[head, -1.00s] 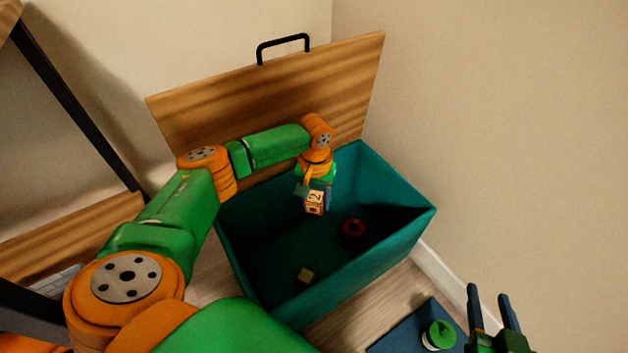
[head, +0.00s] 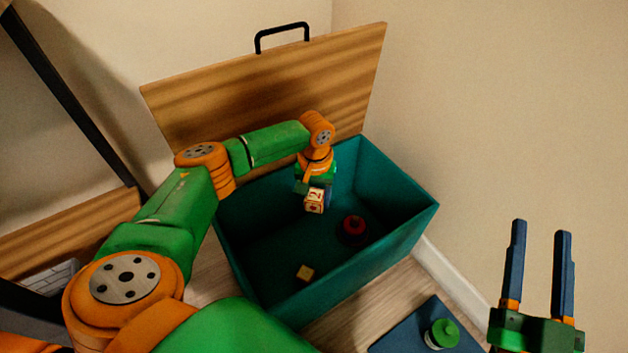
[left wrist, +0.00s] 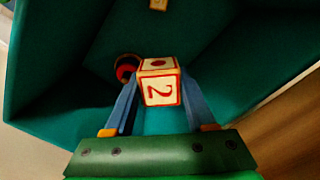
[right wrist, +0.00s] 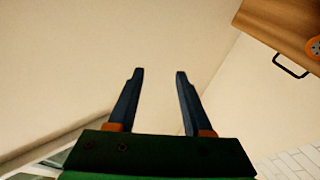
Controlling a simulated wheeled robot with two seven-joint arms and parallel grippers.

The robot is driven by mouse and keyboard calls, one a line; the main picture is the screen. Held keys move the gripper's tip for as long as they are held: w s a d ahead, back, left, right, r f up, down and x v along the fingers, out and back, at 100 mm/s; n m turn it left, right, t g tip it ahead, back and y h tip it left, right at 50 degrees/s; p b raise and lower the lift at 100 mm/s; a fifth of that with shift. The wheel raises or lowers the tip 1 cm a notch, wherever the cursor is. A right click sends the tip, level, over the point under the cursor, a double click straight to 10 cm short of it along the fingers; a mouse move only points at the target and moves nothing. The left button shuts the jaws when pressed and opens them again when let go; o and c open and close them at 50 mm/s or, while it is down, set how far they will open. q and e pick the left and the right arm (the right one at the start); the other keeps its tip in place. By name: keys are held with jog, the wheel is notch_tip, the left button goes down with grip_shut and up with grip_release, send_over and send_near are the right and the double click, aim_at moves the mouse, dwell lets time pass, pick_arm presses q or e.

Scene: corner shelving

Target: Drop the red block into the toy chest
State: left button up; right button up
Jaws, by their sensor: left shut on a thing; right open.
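The red block (head: 314,201), cream with red edges and a red "2", is held by my left gripper (head: 315,192) inside the mouth of the toy chest, above its floor. In the left wrist view the block (left wrist: 159,88) sits between the two blue fingers (left wrist: 158,95), which are shut on it. The toy chest (head: 385,240) is a teal box with its wooden lid (head: 270,95) standing open at the back. My right gripper (head: 537,265) is open and empty, to the right of the chest; its spread fingers also show in the right wrist view (right wrist: 157,80).
Inside the chest lie a red round toy (head: 352,227) and a small yellowish block (head: 305,272). A blue mat (head: 405,335) with a green-topped object (head: 442,333) lies on the floor in front of the chest. Walls stand behind and to the right; dark-framed shelving (head: 75,105) is at left.

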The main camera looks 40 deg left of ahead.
pick_arm(q)
jog(key=o, duration=1.4)
pick_arm(e)
jog(key=shift+f, duration=0.1)
pick_arm(q)
jog(key=shift+r+p, duration=0.65)
jog(key=shift+r, duration=0.3)
notch_tip(320, 180, up, 2)
jog(key=shift+r+p, duration=0.1)
jog(key=shift+p, duration=0.55)
pick_arm(e)
notch_tip(320, 180, down, 14)
jog(key=s+d+m+g+h, duration=0.1)
jog(key=s+d+g+h, duration=0.15)
jog(key=g, duration=0.65)
pick_arm(q)
jog(key=shift+r+p, duration=0.4)
jog(key=shift+r, duration=0.2)
jog(key=shift+r+p, duration=0.4)
jog(key=shift+r, duration=0.5)
pick_arm(e)
jog(key=s+d+f+g+h, duration=0.2)
jog(key=s+d+f+g, duration=0.1)
jog(key=s+f+g, duration=0.4)
jog(key=s+f, duration=0.2)
jog(key=s, duration=0.1)
jog(key=shift+s, duration=0.25)
jog(key=shift+d+h, duration=0.1)
jog(key=shift+h, duration=0.15)
jog(key=shift+r, duration=0.1)
